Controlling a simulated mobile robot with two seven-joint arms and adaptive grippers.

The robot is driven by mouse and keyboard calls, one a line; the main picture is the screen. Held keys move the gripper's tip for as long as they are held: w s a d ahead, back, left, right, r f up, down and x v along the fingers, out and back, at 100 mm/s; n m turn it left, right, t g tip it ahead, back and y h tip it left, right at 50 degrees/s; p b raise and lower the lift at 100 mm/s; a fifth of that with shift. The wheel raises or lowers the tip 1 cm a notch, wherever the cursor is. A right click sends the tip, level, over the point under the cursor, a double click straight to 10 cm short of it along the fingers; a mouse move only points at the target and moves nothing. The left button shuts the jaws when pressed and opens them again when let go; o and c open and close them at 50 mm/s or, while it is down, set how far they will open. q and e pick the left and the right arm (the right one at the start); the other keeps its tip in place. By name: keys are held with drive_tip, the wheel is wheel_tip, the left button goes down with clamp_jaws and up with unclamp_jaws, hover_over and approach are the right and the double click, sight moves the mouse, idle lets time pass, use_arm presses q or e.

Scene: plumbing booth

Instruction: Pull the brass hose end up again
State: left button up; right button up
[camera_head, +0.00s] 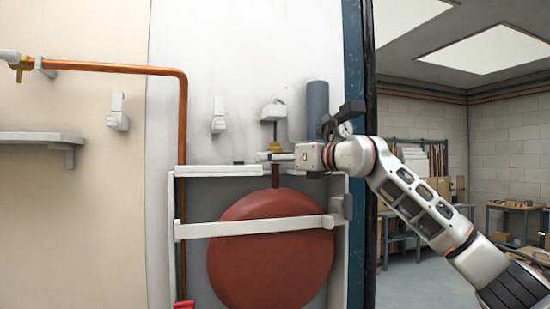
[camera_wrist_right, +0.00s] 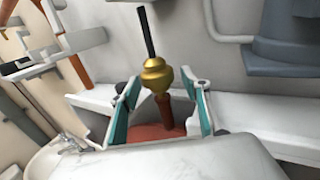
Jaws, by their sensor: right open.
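The brass hose end (camera_head: 275,146) sits at the top of a reddish-brown stub above a round red vessel (camera_head: 270,248), at the height of the frame's top rail. In the right wrist view the brass hose end (camera_wrist_right: 155,76) stands upright, with a thin dark hose rising from it. My right gripper (camera_head: 272,156) reaches in from the right at the brass piece. In the wrist view its two teal-padded fingers (camera_wrist_right: 162,100) are spread apart, one on each side of the brass and the stub. I cannot tell whether either pad touches. My left gripper is not in view.
A white frame (camera_head: 250,228) with a crossbar surrounds the red vessel. A copper pipe (camera_head: 183,150) runs down at left.

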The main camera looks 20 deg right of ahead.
sight(279, 146)
clamp_jaws()
drive_tip(key=shift+r+p, duration=0.95)
drive_tip(key=shift+r, duration=0.65)
drive_tip(key=shift+f, duration=0.1)
unclamp_jaws()
